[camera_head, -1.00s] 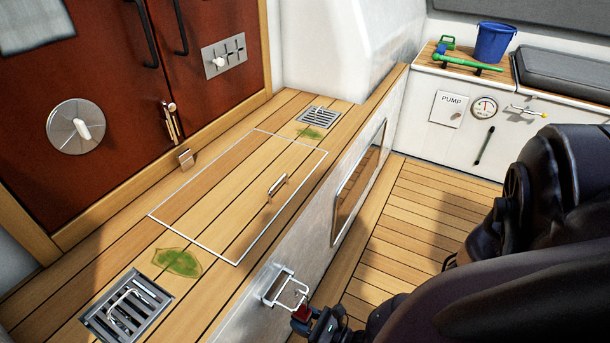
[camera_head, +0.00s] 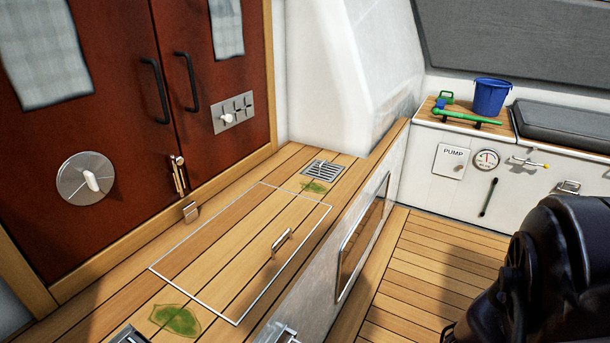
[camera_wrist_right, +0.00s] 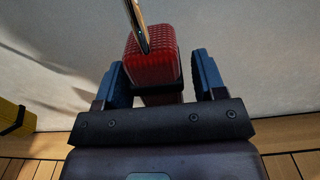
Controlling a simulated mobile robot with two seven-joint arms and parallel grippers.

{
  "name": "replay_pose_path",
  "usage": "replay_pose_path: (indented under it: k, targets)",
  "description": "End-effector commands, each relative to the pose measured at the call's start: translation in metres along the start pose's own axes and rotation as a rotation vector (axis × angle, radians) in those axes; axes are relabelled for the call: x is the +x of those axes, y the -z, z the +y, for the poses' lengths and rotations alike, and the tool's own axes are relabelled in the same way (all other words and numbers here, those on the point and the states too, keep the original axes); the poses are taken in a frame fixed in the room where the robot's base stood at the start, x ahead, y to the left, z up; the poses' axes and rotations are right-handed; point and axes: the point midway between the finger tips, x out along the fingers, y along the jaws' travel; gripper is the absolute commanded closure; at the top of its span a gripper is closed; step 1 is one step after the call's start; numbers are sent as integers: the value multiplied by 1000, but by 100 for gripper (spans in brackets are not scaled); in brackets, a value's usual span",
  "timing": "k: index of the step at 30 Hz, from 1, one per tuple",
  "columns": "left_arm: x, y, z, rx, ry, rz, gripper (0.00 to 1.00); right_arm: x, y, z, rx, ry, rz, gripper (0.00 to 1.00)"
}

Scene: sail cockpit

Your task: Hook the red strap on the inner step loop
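The red strap (camera_wrist_right: 151,60), a ribbed red block at its end, is between the two blue fingers of my right gripper (camera_wrist_right: 161,80) in the right wrist view. The fingers stand apart, with a narrow gap beside the red block on the right. A shiny metal bar (camera_wrist_right: 136,22), seemingly part of the inner step loop, comes down from the top and overlaps the block's upper face. I cannot tell whether it is hooked. In the head view only the top of the step loop (camera_head: 286,335) shows at the bottom edge. My left gripper is out of view.
The wooden bench step (camera_head: 215,250) has a hatch with a handle (camera_head: 282,240), a drain grate (camera_head: 323,168) and green leaves. Red doors (camera_head: 110,120) stand at left. A blue bucket (camera_head: 492,97) and a pump panel are at back right. The slatted floor (camera_head: 420,270) is partly clear.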

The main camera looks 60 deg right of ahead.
Motion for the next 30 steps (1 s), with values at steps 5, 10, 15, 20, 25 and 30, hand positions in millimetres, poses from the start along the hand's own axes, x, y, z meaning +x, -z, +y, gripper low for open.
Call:
replay_pose_path:
  k: [5,10,15,20,25,30]
  targets:
    - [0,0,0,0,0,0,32,0,0,0,0,0,1,32]
    - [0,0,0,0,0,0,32,-3,0,0,0,0,2,32]
    - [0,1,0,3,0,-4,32,-20,0,0,0,0,3,32]
    - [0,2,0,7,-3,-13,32,-49,0,0,0,0,2,32]
    - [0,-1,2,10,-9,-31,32,-79,0,0,0,-1,2,32]
    - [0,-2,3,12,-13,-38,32,-99,0,0,-1,0,1,32]
